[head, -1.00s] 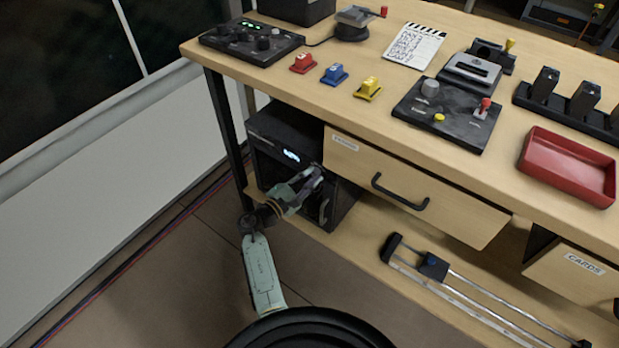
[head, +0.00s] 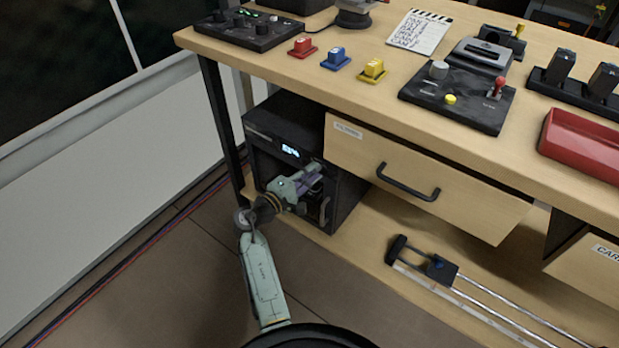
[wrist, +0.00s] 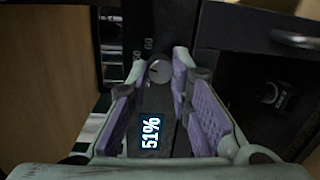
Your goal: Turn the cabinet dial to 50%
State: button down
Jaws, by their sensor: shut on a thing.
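The black cabinet (head: 262,138) stands on the shelf under the left end of the table. The round grey dial (wrist: 160,70) with a pointer line sits between my fingertips in the wrist view. My gripper (wrist: 161,75) is shut on the dial, with purple pads at its sides. In the head view my gripper (head: 314,180) is at the cabinet's front and hides the dial.
A drawer (head: 420,180) with a black handle is right of the cabinet, slightly above my gripper. A slider rail (head: 480,290) lies on the lower shelf. A metal handle (wrist: 296,39) is on the cabinet near my gripper.

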jog(key=shift+f+m, duration=0.1)
jog(key=shift+m, duration=0.3)
jog(key=c, duration=1.4)
grip_release()
jog(key=shift+c, duration=0.2)
jog(key=v, duration=1.2)
